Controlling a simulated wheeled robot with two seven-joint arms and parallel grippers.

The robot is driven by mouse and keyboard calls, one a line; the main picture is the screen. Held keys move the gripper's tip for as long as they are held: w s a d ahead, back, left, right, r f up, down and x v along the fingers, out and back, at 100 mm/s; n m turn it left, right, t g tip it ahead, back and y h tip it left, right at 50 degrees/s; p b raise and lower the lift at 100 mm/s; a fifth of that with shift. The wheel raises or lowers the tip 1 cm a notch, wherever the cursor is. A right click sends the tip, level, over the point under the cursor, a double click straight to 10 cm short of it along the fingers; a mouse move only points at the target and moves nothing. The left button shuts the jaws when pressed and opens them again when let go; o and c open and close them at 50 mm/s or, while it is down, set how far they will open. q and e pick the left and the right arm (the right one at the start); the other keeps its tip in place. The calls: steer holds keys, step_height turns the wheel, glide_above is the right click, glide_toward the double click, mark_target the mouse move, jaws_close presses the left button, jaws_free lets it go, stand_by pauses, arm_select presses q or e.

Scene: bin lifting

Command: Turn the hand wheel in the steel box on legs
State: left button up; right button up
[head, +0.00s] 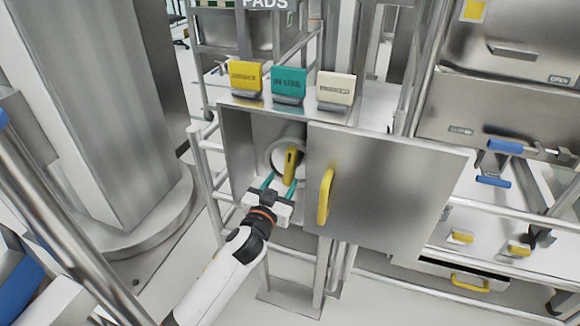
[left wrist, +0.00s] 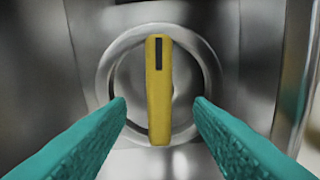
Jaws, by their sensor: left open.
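The steel box (head: 240,150) stands on legs with its door (head: 400,190) swung open to the right; the door has a yellow handle (head: 325,197). Inside the box is the round hand wheel (head: 272,152) with an upright yellow grip bar (head: 290,165) across it. The left wrist view shows the wheel's ring (left wrist: 104,75) face-on and the yellow bar (left wrist: 158,100) vertical, with a dark slot near its top. My left gripper (head: 279,185) is open at the box's opening. Its teal fingers (left wrist: 160,115) are either side of the bar, apart from it. My right gripper is not in view.
Yellow (head: 246,78), teal (head: 289,84) and cream (head: 335,90) signs stand on top of the box. A large steel column (head: 110,100) is at the left. Steel cabinets with blue and yellow handles are at the right. The open door borders the box's right side.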

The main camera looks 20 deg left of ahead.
mark_target(288, 170)
arm_select(q)
steer(key=w, duration=0.6)
steer(key=shift+w+d, duration=0.1)
steer(key=shift+w, duration=0.45)
jaws_close()
steer(key=shift+n, duration=0.6)
jaws_free()
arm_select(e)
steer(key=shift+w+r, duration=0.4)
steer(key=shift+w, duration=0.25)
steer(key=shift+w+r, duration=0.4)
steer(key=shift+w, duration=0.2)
